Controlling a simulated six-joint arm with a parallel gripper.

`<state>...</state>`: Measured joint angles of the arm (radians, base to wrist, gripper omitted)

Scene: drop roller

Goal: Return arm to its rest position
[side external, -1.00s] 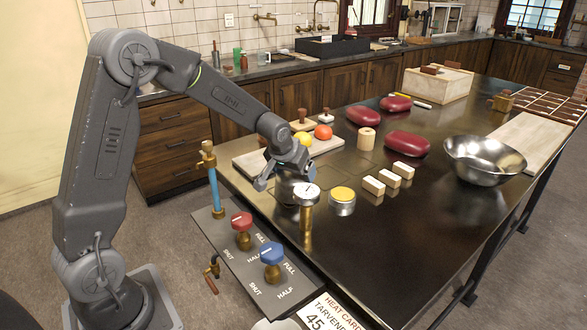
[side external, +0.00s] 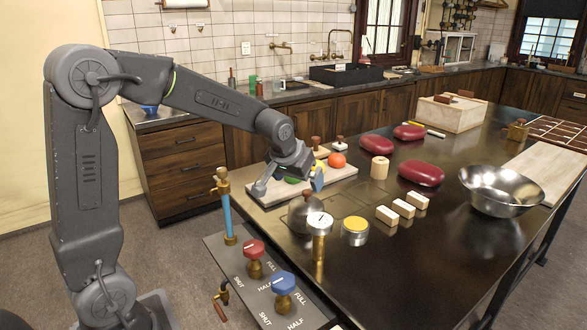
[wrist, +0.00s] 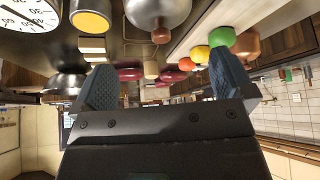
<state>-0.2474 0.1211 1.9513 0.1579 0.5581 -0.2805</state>
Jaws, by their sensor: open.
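My gripper (side external: 288,186) is open, above the near end of the pale board and behind the steel dome (side external: 304,216). Its two blue-grey fingers stand wide apart in the wrist view (wrist: 163,75), with nothing held between them. The arm reaches out over the table's left end with its elbow bent high. A cream roller-like cylinder (side external: 380,169) stands upright on the dark table, apart from the gripper.
The pale board (side external: 262,194) carries an orange ball (side external: 337,160) and other coloured pieces, partly hidden by the gripper. A gauge (side external: 319,224), yellow-topped tin (side external: 355,230), blue pipe (side external: 228,216) and valve panel (side external: 250,290) stand nearby. Open air surrounds the upper arm.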

